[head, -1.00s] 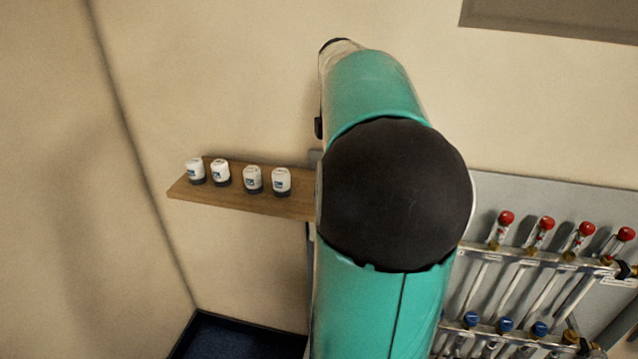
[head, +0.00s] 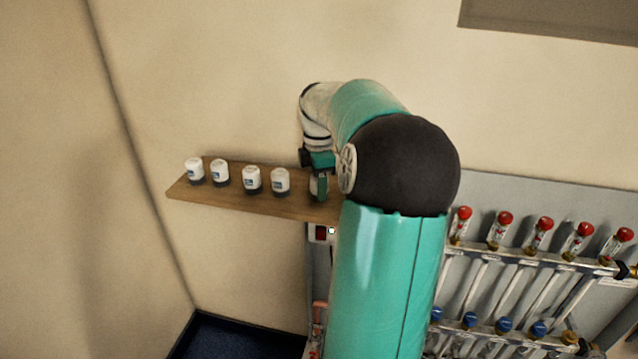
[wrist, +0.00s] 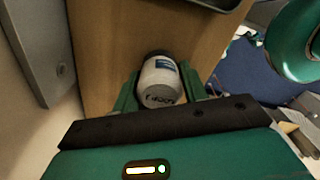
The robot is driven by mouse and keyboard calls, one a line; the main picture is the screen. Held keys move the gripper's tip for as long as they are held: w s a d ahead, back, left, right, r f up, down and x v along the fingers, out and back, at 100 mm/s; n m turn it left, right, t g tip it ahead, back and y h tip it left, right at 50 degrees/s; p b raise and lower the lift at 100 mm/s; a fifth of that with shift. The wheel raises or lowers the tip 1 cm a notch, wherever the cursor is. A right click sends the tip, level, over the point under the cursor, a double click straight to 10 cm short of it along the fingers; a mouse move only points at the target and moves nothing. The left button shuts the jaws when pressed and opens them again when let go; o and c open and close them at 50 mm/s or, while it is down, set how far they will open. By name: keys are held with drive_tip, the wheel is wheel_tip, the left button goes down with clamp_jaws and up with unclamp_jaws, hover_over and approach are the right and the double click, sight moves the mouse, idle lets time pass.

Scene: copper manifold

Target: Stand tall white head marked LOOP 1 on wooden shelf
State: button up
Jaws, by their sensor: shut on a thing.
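My gripper (head: 319,188) is at the right part of the wooden shelf (head: 250,201) in the head view, close to its surface. In the wrist view my gripper (wrist: 157,92) is shut on a white head (wrist: 160,84) with a dark base and a blue label. Lettering on its top looks like LOOP, upside down; the number is not clear. The shelf's wood (wrist: 112,45) lies behind it. I cannot tell whether its base touches the shelf. In the head view the held head is hidden by the fingers.
Several white heads with dark bases stand in a row on the shelf, the nearest (head: 280,182) just left of my gripper. A manifold with red caps (head: 505,218) and blue caps (head: 504,325) is at the right. The wall (head: 230,80) rises behind the shelf.

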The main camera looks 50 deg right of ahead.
drive_tip(key=shift+s+f, duration=0.1)
drive_tip(key=o, duration=1)
drive_tip(key=shift+o, duration=0.2)
wheel_tip(320, 180, up, 12)
drive_tip(key=shift+r, duration=0.15)
drive_tip(key=w+a+m+t+h, duration=0.1)
drive_tip(key=w+a+m, duration=0.1)
drive_tip(key=a, duration=1)
drive_tip(key=w+a+m+t+h, duration=0.1)
drive_tip(key=a+m, duration=0.1)
drive_tip(key=a, duration=1)
drive_tip(key=s+a+f+m+t, duration=0.1)
drive_tip(key=s+a+f+m, duration=0.1)
drive_tip(key=a, duration=0.3)
drive_tip(key=s+a+f+m+t+y, duration=0.1)
drive_tip(key=s+a+f+m, duration=0.1)
drive_tip(key=s+a+f, duration=0.2)
drive_tip(key=s+a+f+m+t+y, duration=0.1)
drive_tip(key=s+a+f+m, duration=0.1)
drive_tip(key=a, duration=0.6)
drive_tip(key=s+f, duration=0.1)
drive_tip(key=s, duration=0.1)
drive_tip(key=shift+s+a+f+t, duration=0.15)
drive_tip(key=shift+s+f+t, duration=0.1)
drive_tip(key=shift+s+t, duration=0.05)
